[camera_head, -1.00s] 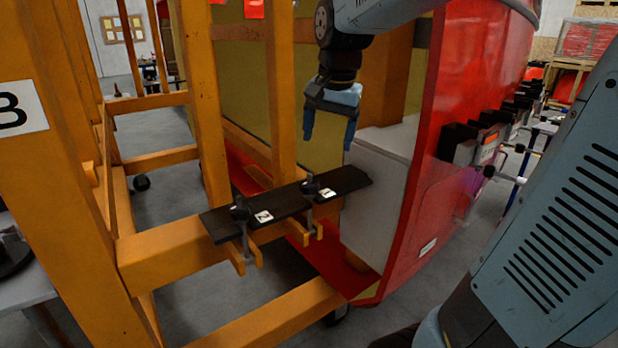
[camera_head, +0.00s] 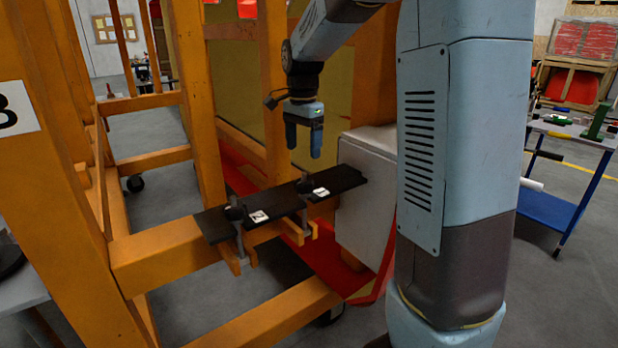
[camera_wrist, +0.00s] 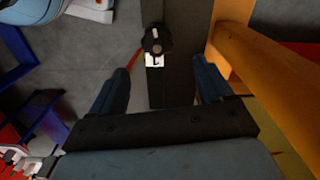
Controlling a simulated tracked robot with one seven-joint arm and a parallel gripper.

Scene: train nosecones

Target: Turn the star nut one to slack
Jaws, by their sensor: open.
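A dark flat bar (camera_head: 283,202) lies across the orange frame, with two black star nuts on clamps and a small white label beside each. The right star nut (camera_head: 305,187) is near the bar's far end; the left star nut (camera_head: 235,211) is nearer the orange post. The label digits are hard to read; the right one (camera_head: 321,193) looks like a 1. My gripper (camera_head: 303,150) hangs above the right nut, open and empty, fingers down. In the wrist view one star nut (camera_wrist: 157,40) and its label (camera_wrist: 154,61) show beyond and between the fingertips.
Orange posts and beams (camera_head: 190,100) stand left of and behind the bar. A grey-white box-like part (camera_head: 362,200) is close at the bar's right end. A blue trolley (camera_head: 560,190) stands at the right. Space above the bar is free.

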